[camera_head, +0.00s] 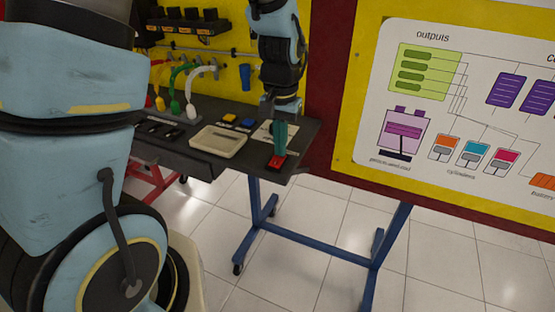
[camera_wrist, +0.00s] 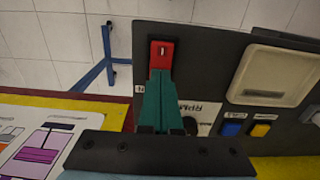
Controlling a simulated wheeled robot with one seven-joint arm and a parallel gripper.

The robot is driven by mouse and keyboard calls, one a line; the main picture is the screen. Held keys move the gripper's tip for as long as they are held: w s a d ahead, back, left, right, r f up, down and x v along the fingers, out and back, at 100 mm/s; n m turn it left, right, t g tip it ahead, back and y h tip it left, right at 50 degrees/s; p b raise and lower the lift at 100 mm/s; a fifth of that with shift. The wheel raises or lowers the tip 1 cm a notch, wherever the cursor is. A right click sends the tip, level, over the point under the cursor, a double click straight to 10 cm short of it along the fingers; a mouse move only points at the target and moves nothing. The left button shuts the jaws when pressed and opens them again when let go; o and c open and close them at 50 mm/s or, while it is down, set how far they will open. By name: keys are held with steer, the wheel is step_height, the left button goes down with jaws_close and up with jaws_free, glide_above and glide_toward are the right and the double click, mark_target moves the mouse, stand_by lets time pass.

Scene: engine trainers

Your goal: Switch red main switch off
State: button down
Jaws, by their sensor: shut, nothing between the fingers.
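The red main switch (camera_head: 277,162) sits at the front right corner of the dark bench top. In the wrist view the red switch (camera_wrist: 162,54) shows a small white mark on its face. My gripper (camera_head: 280,148) points down at the switch from above, with its teal fingers together and nothing between them. In the wrist view the fingertips (camera_wrist: 158,74) overlap the near edge of the switch. I cannot tell whether they touch it. Which way the rocker is tipped is not clear.
A blue button (camera_head: 228,119) and a yellow button (camera_head: 247,123) are left of my gripper. A cream tray (camera_head: 217,141) and coloured cables (camera_head: 180,85) are further left. A yellow panel with a white diagram board (camera_head: 460,90) stands to the right. Tiled floor is open in front.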

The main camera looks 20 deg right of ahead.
steer(key=shift+f, duration=0.1)
step_height(320, 180, up, 7)
steer(key=p, duration=0.6)
stand_by(0.4)
steer(key=a+r+n, duration=0.2)
steer(key=a+n, duration=0.1)
steer(key=a, duration=0.9)
steer(key=w+a+r+n+t, duration=0.1)
steer(key=a+n, duration=0.3)
steer(key=a, duration=0.9)
steer(key=shift+w+a+r+t, duration=0.15)
steer(key=shift+r+t, duration=0.15)
steer(key=shift+r, duration=0.35)
